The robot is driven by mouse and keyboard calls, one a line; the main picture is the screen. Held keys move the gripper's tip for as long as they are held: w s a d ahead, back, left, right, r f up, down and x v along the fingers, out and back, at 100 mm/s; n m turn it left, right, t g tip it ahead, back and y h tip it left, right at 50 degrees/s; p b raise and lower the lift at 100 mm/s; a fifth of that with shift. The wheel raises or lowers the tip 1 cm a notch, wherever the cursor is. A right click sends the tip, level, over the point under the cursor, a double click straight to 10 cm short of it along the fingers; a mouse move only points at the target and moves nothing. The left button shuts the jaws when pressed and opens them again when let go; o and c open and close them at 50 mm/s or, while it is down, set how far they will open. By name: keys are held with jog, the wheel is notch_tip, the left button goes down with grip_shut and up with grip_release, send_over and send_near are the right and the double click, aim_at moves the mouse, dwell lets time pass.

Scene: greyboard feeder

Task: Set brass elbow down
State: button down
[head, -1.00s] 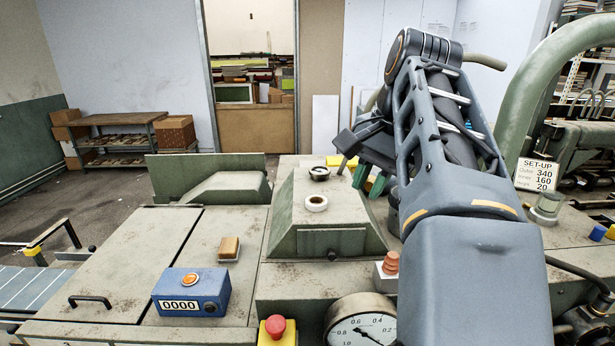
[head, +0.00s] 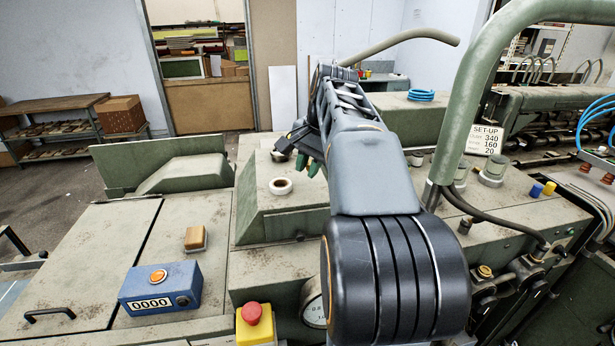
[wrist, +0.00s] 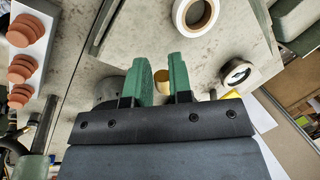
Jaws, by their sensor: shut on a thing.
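My gripper (head: 308,164) has green fingers and hangs over the sloped green-grey housing (head: 262,214) in the head view. In the wrist view my gripper (wrist: 165,75) is shut on a small brass piece, the brass elbow (wrist: 161,83), of which only a bit shows between the fingers. The rest of the elbow is hidden by the fingers and palm.
Terracotta suction cups (wrist: 21,68) stand at the wrist view's left. A blue counter box (head: 160,288), wooden block (head: 195,237) and red stop button (head: 252,313) stand in front.

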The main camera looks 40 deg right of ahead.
aim_at(307, 190)
jog(key=shift+w+d+f, duration=0.1)
jog(key=shift+w+f, duration=0.25)
jog(key=shift+f, duration=0.1)
notch_tip(307, 190, down, 2)
jog(key=shift+w+d+f+p, duration=0.1)
jog(key=shift+p, duration=0.3)
jog(key=shift+f, duration=0.5)
jog(key=shift+f, duration=0.15)
jog(key=c, duration=1.3)
grip_release()
jog(key=v, duration=1.2)
